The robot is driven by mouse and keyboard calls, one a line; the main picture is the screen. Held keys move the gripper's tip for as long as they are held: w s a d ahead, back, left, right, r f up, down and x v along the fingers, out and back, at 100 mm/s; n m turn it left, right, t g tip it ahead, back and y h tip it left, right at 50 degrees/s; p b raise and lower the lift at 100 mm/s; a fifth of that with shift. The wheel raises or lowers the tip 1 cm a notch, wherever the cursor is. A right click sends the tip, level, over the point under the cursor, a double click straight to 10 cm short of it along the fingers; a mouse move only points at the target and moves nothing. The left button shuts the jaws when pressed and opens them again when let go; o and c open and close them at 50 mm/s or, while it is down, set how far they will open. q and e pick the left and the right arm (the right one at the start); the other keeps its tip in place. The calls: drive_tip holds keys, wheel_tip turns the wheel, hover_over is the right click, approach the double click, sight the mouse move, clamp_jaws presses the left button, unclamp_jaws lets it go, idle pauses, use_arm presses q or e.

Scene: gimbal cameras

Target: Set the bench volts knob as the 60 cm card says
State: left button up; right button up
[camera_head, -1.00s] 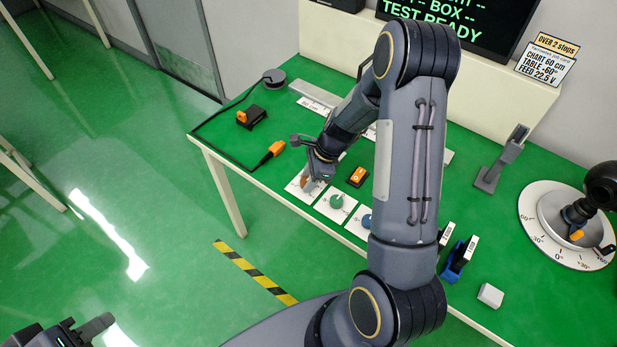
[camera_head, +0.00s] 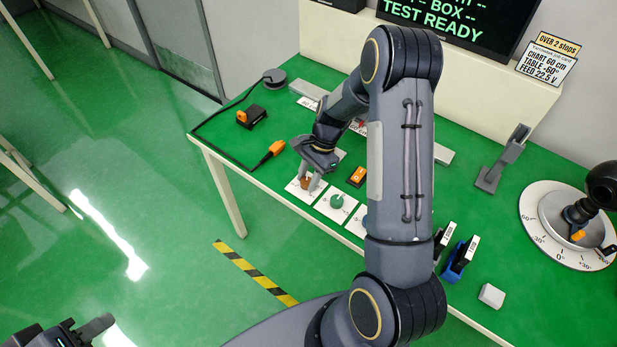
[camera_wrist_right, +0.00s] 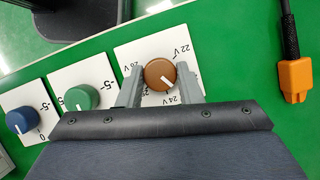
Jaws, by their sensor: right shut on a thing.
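The job card (camera_head: 545,67) at the back right reads "CHART 60 cm, TABLE -60°, FEED 22.5 V". The brown volts knob (camera_wrist_right: 160,74) sits on a white plate (camera_wrist_right: 130,53) marked 22 V, 24 V and 26 V. Its white pointer points down and slightly right in the right wrist view, towards the 24 V side. My right gripper (camera_wrist_right: 160,80) is shut on this knob, one finger on each side. In the head view the right gripper (camera_head: 311,182) is over the leftmost plate. My left gripper (camera_head: 82,332) is at the bottom left, partly cut off, away from the bench.
A green knob (camera_head: 337,201) and a blue knob (camera_wrist_right: 19,120) stand on neighbouring plates. An orange switch (camera_head: 357,176) and an orange cable plug (camera_head: 276,149) lie nearby. A round turntable (camera_head: 545,235) is at the right. The screen (camera_head: 440,30) reads "TEST READY".

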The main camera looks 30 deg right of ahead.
drive_tip(key=n+g, duration=0.1)
drive_tip(key=n, duration=0.2)
drive_tip(key=n+g+h+b, duration=0.1)
drive_tip(key=n, duration=0.2)
drive_tip(key=shift+w+a+n, duration=0.1)
drive_tip(key=shift+w+n, duration=0.1)
drive_tip(key=shift+n, duration=0.1)
drive_tip(key=n+h, duration=0.1)
drive_tip(key=n, duration=0.1)
drive_tip(key=n+g+b, duration=0.1)
drive_tip(key=n, duration=0.1)
drive_tip(key=shift+w+a+n+h, duration=0.1)
drive_tip(key=shift+n+h, duration=0.3)
drive_tip(key=o, duration=1)
drive_tip(key=shift+r, duration=0.1)
drive_tip(key=v, duration=0.7)
drive_tip(key=shift+w+r+b, duration=0.2)
drive_tip(key=shift+r+b, duration=0.1)
drive_tip(key=shift+b, duration=0.05)
